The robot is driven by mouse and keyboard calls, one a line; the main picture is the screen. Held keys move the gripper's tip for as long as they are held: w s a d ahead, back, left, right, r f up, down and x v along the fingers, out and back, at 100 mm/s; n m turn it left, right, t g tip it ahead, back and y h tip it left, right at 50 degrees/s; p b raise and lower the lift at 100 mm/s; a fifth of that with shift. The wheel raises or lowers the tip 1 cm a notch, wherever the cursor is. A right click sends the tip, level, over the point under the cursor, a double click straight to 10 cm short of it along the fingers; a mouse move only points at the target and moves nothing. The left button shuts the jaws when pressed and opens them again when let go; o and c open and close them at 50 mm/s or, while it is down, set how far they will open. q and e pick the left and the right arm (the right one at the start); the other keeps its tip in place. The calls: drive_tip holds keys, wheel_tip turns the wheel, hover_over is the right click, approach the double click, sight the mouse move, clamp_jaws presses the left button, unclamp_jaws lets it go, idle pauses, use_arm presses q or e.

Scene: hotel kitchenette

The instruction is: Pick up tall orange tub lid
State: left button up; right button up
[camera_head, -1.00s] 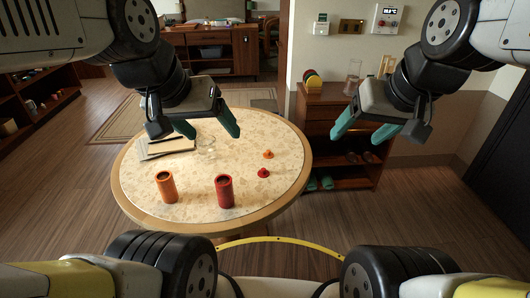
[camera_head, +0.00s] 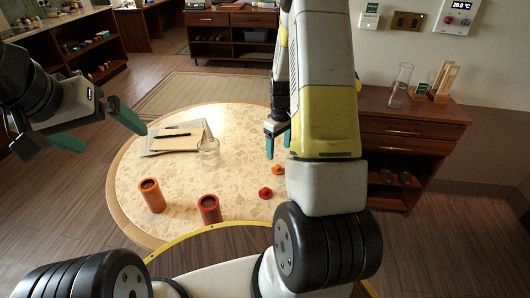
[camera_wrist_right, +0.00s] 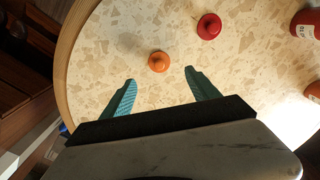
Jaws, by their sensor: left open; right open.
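The orange lid (camera_head: 278,170) lies on the round table, partly hidden by my right arm in the head view. The orange tub (camera_head: 152,196) stands open on the table's front left. My left gripper (camera_head: 88,132) is open and empty beyond the table's left edge.
A red lid (camera_head: 265,193) lies close to the orange lid, and a red tub (camera_head: 210,209) stands at the table's front. A wooden cabinet (camera_head: 412,125) stands to the right.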

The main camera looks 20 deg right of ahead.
sight(278, 166)
drive_tip(key=f, duration=0.9)
drive_tip(key=shift+w, duration=0.2)
clamp_jaws()
